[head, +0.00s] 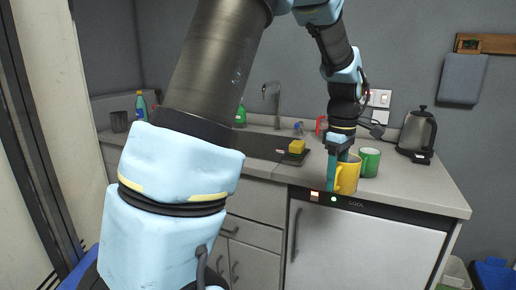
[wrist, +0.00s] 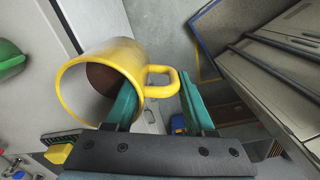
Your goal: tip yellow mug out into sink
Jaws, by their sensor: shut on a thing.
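The yellow mug (head: 348,176) is at the front edge of the counter, above the cabinet with the white front. It looks upright in the head view. My gripper (head: 337,172) is shut on the mug from above. In the wrist view, one teal finger of my gripper (wrist: 157,84) reaches inside the mug (wrist: 96,58) and the other is outside, beyond the handle. The mug's inside shows a brown surface. The sink (head: 258,145) is set into the counter to the left, partly hidden by my arm.
A green mug (head: 369,162) stands close behind the yellow mug. A yellow sponge (head: 297,146) sits on a dark tray (head: 292,158) between sink and mug. The faucet (head: 271,92) rises behind the sink. A kettle (head: 417,132) stands to the right. The front right counter is clear.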

